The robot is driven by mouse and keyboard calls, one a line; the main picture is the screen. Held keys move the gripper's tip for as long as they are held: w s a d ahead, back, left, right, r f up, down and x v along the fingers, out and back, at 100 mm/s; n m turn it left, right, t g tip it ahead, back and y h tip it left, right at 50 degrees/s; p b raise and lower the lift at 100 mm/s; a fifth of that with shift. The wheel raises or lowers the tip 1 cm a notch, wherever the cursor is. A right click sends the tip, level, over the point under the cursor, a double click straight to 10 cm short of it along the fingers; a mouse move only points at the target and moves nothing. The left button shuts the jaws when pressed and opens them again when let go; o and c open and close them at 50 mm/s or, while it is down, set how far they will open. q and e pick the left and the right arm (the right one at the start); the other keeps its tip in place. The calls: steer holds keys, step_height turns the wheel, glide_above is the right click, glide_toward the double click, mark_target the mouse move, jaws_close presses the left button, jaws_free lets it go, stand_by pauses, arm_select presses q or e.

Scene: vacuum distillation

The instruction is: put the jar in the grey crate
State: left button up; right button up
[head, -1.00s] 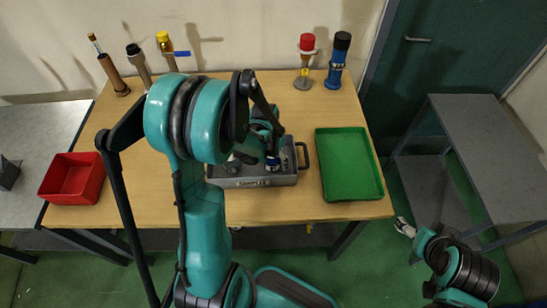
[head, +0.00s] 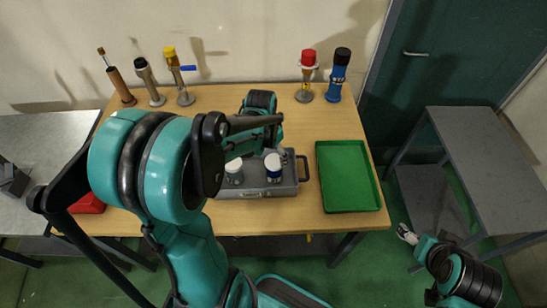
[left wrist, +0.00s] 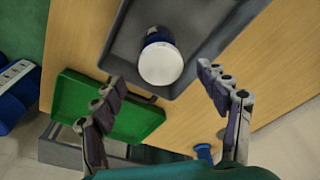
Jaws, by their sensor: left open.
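The grey crate (head: 258,192) stands at the table's front middle. A blue jar with a white lid (head: 273,166) stands upright inside it, on the right. In the left wrist view the blue jar (left wrist: 160,58) stands in the crate (left wrist: 207,28), beyond my left gripper (left wrist: 163,95). Its fingers are spread and empty, apart from the jar. My right gripper (head: 406,233) hangs over the floor at the right, too small to read.
A green tray (head: 348,178) lies right of the crate. A red bin (head: 88,205) at the left is mostly hidden by my arm. Several tools and bottles stand along the table's back edge. A grey side table (head: 490,150) stands at the right.

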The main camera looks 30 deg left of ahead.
arm_select(q)
steer(key=shift+s+d+r, duration=0.15)
steer(key=shift+r, duration=0.35)
steer(key=s+d+r+n+t, duration=0.2)
steer(key=s+d+r+t, duration=0.3)
steer(key=s+d+r, duration=0.4)
steer(key=shift+s+d, duration=0.4)
steer(key=shift+d, duration=0.15)
steer(key=shift+r, duration=0.1)
step_height(320, 180, down, 4)
steer(key=b, duration=0.4)
